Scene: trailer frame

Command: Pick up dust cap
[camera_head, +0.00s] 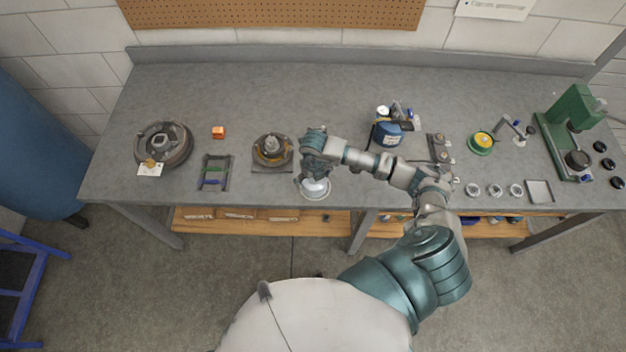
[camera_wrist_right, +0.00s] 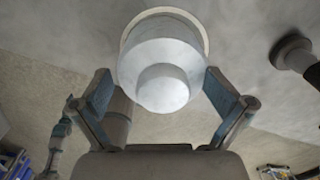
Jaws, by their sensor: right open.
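The dust cap (camera_head: 314,189) is a pale, stepped round piece near the front edge of the grey workbench (camera_head: 330,90). In the right wrist view the dust cap (camera_wrist_right: 162,62) fills the top middle, with a round raised boss and a lighter rim behind it. My right gripper (camera_head: 314,178) is over it and hides part of it in the head view. In the right wrist view the right gripper's (camera_wrist_right: 160,92) open fingers stand on both sides of the cap's lower part. I cannot tell whether they touch it. My left gripper is not in view.
A hub-like part on a square base (camera_head: 272,152) stands just left of my right gripper. Further left are a rack with coloured rods (camera_head: 214,172), an orange block (camera_head: 218,132) and a drum (camera_head: 163,146). A blue container (camera_head: 387,134) and a green press (camera_head: 574,118) stand to the right.

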